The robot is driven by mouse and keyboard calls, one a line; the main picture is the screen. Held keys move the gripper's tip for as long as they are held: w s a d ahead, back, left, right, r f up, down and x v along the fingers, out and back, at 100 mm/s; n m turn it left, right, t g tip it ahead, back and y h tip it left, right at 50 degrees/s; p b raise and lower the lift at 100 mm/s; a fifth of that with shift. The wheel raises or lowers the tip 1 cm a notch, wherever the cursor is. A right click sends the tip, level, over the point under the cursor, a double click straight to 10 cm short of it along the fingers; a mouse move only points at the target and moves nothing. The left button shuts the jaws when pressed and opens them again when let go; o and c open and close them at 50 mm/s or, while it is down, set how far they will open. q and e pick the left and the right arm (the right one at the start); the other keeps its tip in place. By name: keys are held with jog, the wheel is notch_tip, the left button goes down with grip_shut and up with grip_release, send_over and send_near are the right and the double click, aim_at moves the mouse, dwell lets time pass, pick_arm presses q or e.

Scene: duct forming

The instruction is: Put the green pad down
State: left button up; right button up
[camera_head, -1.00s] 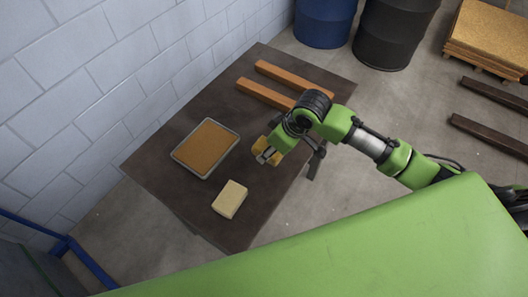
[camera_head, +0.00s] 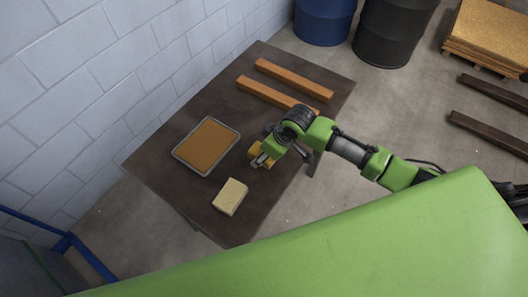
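I cannot make out a separate green pad on the table. My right gripper (camera_head: 262,158) is low over the right part of the dark table (camera_head: 160,184). It appears shut on a small yellow-orange block (camera_head: 265,163), whose parts show on both sides of the fingers. The fingers hide most of this block, and I cannot tell whether it touches the table. A pale cream block (camera_head: 230,197) lies on the table just in front and to the left of the gripper. My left gripper is out of view.
A grey-rimmed tray with a brown-orange filling (camera_head: 206,146) lies left of the gripper. Two orange-brown bars (camera_head: 293,80) lie at the table's back. Blue (camera_head: 323,22) and black (camera_head: 392,32) drums stand behind. A block wall (camera_head: 100,90) borders the left.

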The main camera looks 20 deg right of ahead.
dwell(0.3)
jog(key=shift+r, duration=0.2)
jog(key=v, duration=1.2)
jog(key=shift+b, duration=0.45)
jog(key=shift+a+f, duration=0.1)
jog(key=shift+f, duration=0.05)
